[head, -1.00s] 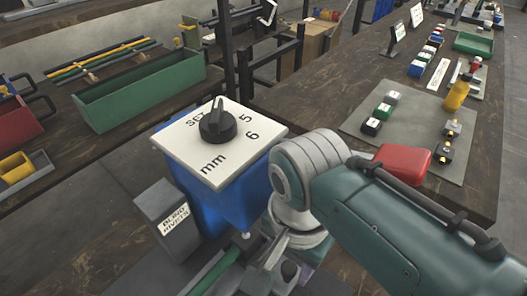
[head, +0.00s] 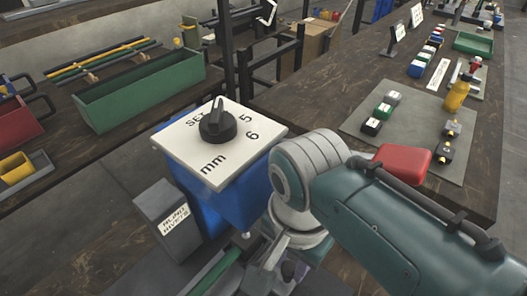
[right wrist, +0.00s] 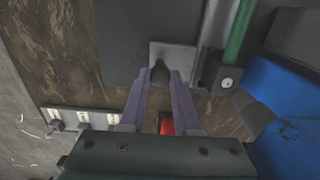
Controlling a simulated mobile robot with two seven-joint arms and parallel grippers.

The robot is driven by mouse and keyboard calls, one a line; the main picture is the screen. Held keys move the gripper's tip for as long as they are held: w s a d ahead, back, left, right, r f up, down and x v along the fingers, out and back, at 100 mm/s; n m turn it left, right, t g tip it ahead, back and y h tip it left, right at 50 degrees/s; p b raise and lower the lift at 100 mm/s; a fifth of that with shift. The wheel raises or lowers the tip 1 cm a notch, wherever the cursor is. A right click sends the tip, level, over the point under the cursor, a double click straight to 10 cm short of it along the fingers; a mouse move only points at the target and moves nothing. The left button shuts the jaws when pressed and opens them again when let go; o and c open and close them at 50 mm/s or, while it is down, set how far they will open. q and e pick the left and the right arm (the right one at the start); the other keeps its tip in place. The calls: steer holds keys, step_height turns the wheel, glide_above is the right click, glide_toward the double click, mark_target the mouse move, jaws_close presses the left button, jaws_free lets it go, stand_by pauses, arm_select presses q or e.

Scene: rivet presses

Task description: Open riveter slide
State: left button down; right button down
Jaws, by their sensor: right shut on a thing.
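The blue riveter (head: 210,208) stands in the middle of the head view, with a white dial plate (head: 180,163) on top. The plate carries a black knob and the marks SET, 5, 6 and mm. A grey box (head: 165,215) with a blurred label is at its left. My right gripper (head: 275,275) is low beside the riveter, partly hidden by my arm. In the right wrist view, its two purple-grey fingers (right wrist: 159,85) are shut on a small dark knob (right wrist: 159,70) at a grey plate (right wrist: 172,56). My left gripper is not in view.
A green rod (right wrist: 241,30) runs close beside the fingers. A strip with several small switches (right wrist: 80,118) lies left in the wrist view. A green bin (head: 140,100) stands at the left. A grey mat (head: 410,130) with small parts lies on the right bench.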

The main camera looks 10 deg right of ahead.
stand_by(0.5)
steer(key=shift+s+d+r+p, duration=0.1)
steer(key=shift+s+p, duration=0.05)
steer(key=shift+p, duration=0.15)
steer(key=s+d+p, duration=0.2)
steer(key=s+p, duration=0.1)
steer(key=s+d+p, duration=0.1)
steer(key=p, duration=0.1)
steer(key=shift+s+d+r, duration=0.1)
steer(key=shift+s+r, duration=0.1)
steer(key=shift+r, duration=0.2)
steer(key=s+d+p, duration=0.1)
steer(key=s, duration=0.1)
steer(key=s+d+p, duration=0.1)
steer(key=s+d, duration=0.1)
steer(key=s+d+f+p, duration=0.1)
steer(key=shift+s+d+p, duration=0.35)
steer(key=shift+s, duration=0.05)
